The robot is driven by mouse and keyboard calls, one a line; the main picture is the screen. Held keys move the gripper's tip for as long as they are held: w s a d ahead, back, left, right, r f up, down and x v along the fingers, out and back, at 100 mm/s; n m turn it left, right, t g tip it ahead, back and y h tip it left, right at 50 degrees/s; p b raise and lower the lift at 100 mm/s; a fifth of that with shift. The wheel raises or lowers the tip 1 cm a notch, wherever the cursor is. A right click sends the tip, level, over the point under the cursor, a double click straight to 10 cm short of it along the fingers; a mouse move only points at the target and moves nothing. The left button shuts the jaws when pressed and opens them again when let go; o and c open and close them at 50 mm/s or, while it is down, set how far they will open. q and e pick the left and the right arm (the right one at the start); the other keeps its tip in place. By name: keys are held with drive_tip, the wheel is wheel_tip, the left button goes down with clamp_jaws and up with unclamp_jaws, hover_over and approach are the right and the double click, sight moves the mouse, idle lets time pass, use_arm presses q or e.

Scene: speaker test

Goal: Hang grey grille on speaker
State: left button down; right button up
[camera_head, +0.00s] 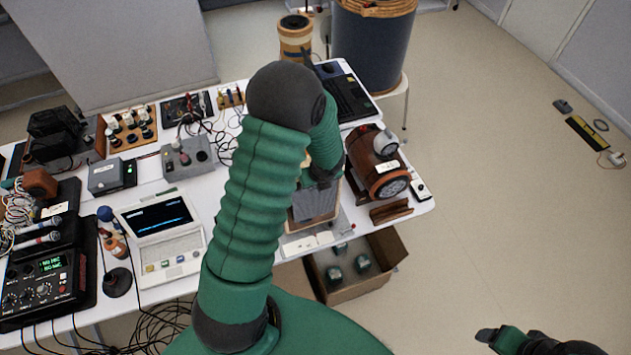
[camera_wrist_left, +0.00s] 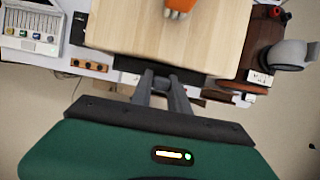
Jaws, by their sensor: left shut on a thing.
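The speaker is a light wooden box (camera_wrist_left: 170,38), seen from close above in the left wrist view. In the head view it stands at the table's near right part, mostly hidden by my left arm. The grey grille (camera_head: 316,206) shows as a ribbed grey panel at the speaker's front. In the left wrist view a dark strip along the box's near edge looks like the grille (camera_wrist_left: 196,79) edge-on. My left gripper (camera_head: 323,178) is shut on the grille; its fingers also show in the wrist view (camera_wrist_left: 163,88). My right gripper (camera_head: 487,336) is at the lower right, away from the table.
A brown motor-like device (camera_head: 372,165) stands close right of the speaker. An open cardboard box (camera_head: 350,293) with several items sits on the floor below the edge. A laptop-like instrument (camera_head: 164,232) and other electronics crowd the table's left. The floor at right is mostly clear.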

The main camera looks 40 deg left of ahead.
use_arm(q)
drive_tip(key=shift+f+b, duration=0.3)
drive_tip(key=shift+f, duration=0.1)
idle(0.3)
drive_tip(key=c, duration=1.2)
unclamp_jaws()
drive_tip(key=p+v, duration=0.3)
drive_tip(key=v, duration=1.3)
drive_tip(key=s+d+f+n+h+b, duration=0.1)
drive_tip(key=s+d+f+n+b, duration=0.1)
drive_tip(key=d+f+n+b, duration=0.2)
drive_tip(key=s+d+f+n+h+b, duration=0.1)
drive_tip(key=d+f+n+b, duration=0.4)
drive_tip(key=f+n+b, duration=0.5)
drive_tip(key=s+d+f+n+h+b, duration=0.2)
drive_tip(key=s+d+f+n+b, duration=0.2)
drive_tip(key=f+n+b, duration=0.3)
drive_tip(key=shift+s+d+f+n+t+b, duration=0.1)
drive_tip(key=shift+f+n+t+b, duration=0.1)
drive_tip(key=shift+n, duration=0.45)
drive_tip(key=shift+d+f+n+t+b, duration=0.1)
drive_tip(key=shift+d+f+n+b, duration=0.1)
drive_tip(key=shift+n, duration=0.45)
